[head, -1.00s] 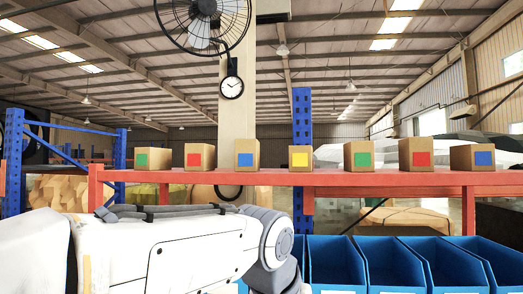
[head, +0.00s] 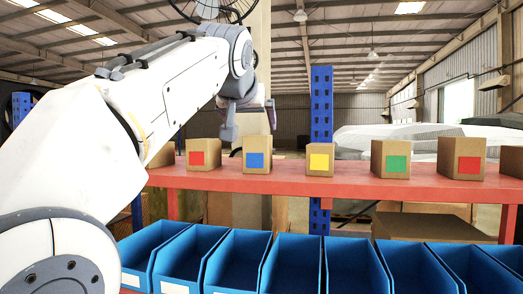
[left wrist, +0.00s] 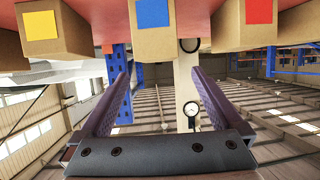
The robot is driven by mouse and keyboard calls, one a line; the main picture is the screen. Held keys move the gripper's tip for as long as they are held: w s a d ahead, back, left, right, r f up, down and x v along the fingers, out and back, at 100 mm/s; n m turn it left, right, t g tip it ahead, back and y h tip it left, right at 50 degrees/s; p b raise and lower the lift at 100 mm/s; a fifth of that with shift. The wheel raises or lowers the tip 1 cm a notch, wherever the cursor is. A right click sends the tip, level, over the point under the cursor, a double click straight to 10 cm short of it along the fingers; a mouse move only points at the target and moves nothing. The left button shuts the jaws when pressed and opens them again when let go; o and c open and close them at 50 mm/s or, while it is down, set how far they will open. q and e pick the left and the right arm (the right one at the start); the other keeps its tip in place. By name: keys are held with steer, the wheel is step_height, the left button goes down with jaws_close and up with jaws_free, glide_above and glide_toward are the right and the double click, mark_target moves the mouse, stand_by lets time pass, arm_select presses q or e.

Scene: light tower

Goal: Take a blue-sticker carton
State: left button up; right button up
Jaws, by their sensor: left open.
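A brown carton with a blue sticker (head: 257,155) stands on the red shelf between a red-sticker carton (head: 202,154) and a yellow-sticker carton (head: 320,160). My left gripper (head: 249,122) is open and empty, raised above shelf level and appearing just above the blue-sticker carton. In the left wrist view, which is upside down, the blue-sticker carton (left wrist: 155,38) is at the top centre, beyond the fingertips of my left gripper (left wrist: 162,88). The fingers appear apart from it, with nothing between them. My right gripper is not in view.
The red shelf (head: 285,183) also holds a green-sticker carton (head: 391,159), another red-sticker carton (head: 461,158) and others. Blue bins (head: 297,262) line up below it. A blue post (head: 321,105) rises behind the shelf. Gaps separate the cartons.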

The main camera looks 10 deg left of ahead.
arm_select(q)
steer(key=x, duration=0.3)
steer(key=p+x, duration=0.1)
steer(key=shift+w+d+f, duration=0.1)
steer(key=shift+w+d, duration=0.15)
steer(key=shift+d, duration=0.1)
steer(key=p+x, duration=0.3)
steer(key=x, duration=0.1)
steer(key=shift+a+f, duration=0.1)
steer(key=shift+f, duration=0.1)
steer(key=shift+w+a+f, duration=0.1)
steer(key=shift+w+f, duration=0.15)
steer(key=shift+w, duration=0.15)
steer(key=shift+c, duration=0.3)
steer(key=c, duration=1.4)
steer(key=shift+o, duration=0.2)
steer(key=shift+r, duration=0.1)
